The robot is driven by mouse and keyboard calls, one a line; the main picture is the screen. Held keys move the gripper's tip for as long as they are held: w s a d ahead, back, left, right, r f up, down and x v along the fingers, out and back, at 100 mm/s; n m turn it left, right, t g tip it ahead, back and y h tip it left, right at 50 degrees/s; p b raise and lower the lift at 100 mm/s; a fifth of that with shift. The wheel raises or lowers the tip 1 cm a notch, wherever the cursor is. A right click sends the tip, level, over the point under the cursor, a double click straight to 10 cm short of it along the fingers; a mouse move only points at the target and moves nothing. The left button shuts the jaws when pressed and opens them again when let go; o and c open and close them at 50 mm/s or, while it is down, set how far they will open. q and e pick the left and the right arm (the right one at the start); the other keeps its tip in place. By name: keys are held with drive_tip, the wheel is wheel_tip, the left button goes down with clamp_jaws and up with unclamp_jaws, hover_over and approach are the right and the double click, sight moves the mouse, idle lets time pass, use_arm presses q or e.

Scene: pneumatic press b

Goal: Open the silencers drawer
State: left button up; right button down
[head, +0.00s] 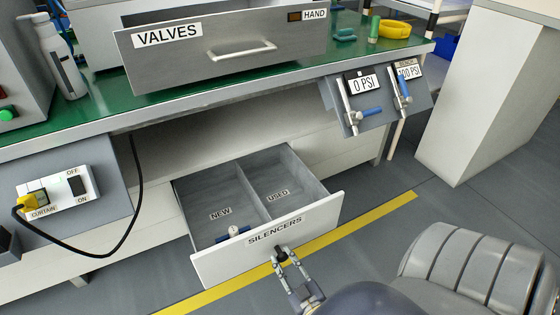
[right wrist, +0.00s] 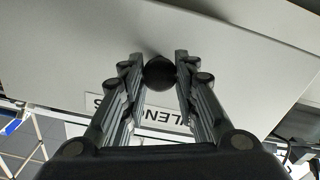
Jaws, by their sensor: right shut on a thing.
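The silencers drawer (head: 320,208) is pulled out from under the green bench, and its inside shows. It has a NEW compartment on the left and a USED compartment on the right. A small silencer-like part (head: 233,232) lies in the NEW compartment; the USED one looks empty. My right gripper (head: 282,255) is at the front of the drawer, just below the SILENCERS label. In the right wrist view, its fingers (right wrist: 159,75) are shut on the round black knob (right wrist: 160,73) of the drawer. My left gripper is not in view.
Above, a grey VALVES drawer (head: 290,61) with a bar handle sits over the green bench top (head: 200,83). A black cable (head: 137,190) loops at the left. Floor (head: 400,235) is clear to the right.

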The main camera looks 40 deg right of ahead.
drive_tip(key=shift+s, duration=0.25)
drive_tip(key=c, duration=1.2)
unclamp_jaws()
drive_tip(key=shift+c, duration=0.2)
wheel_tip(320, 180, up, 10)
